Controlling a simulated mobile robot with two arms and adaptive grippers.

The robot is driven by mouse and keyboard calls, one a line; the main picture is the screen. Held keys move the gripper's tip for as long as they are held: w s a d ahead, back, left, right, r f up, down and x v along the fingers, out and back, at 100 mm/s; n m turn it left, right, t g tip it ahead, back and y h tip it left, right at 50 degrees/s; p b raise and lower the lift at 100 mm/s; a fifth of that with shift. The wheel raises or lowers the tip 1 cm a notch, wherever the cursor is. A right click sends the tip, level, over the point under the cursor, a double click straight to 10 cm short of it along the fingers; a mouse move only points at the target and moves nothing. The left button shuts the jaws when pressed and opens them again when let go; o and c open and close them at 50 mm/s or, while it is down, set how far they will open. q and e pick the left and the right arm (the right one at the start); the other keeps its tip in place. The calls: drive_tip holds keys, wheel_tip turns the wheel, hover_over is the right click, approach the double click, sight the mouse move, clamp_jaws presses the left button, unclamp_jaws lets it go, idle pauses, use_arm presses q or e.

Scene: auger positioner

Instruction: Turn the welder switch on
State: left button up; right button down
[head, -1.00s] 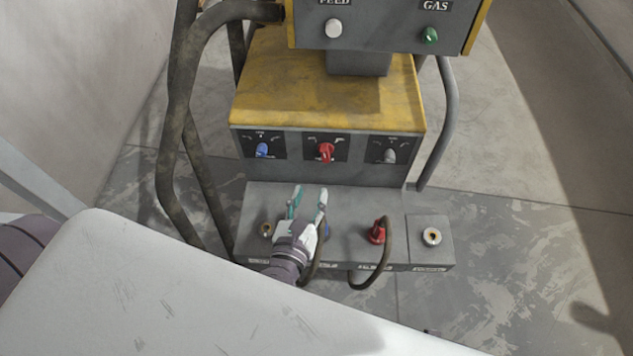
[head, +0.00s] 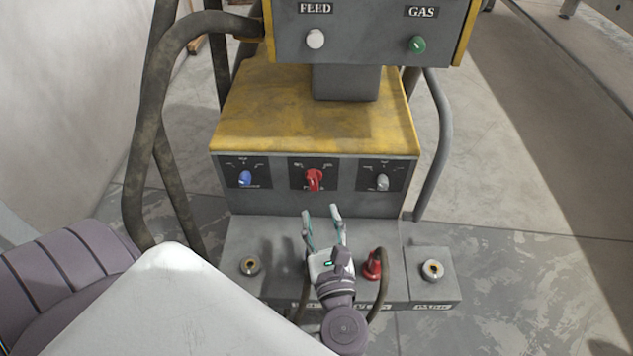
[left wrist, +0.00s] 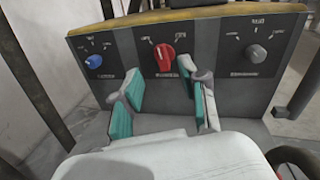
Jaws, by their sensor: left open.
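The welder (head: 315,110) is a grey box with a yellow top. Its front panel has a blue knob (head: 245,178) on the left, a red switch (head: 313,180) in the middle and a grey knob (head: 383,182) on the right. My left gripper (head: 321,213) is open and empty just below the red switch, with its fingers pointing toward the panel. In the left wrist view the red switch (left wrist: 165,56) shows beyond the gap between the teal-padded fingers (left wrist: 160,88), apart from both. My right gripper is not in view.
Below the panel, a grey ledge carries a brass socket (head: 250,265), a red plug (head: 373,264) with a cable, and another socket (head: 432,269). Above hangs a box with a white button (head: 315,39) and a green one (head: 416,44). Thick dark pipes (head: 150,130) stand at left.

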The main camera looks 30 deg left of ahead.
sight(312, 179)
use_arm(q)
drive_tip(key=x, duration=0.9)
drive_tip(key=shift+w+a, duration=0.3)
drive_tip(key=shift+c, duration=0.3)
clamp_jaws()
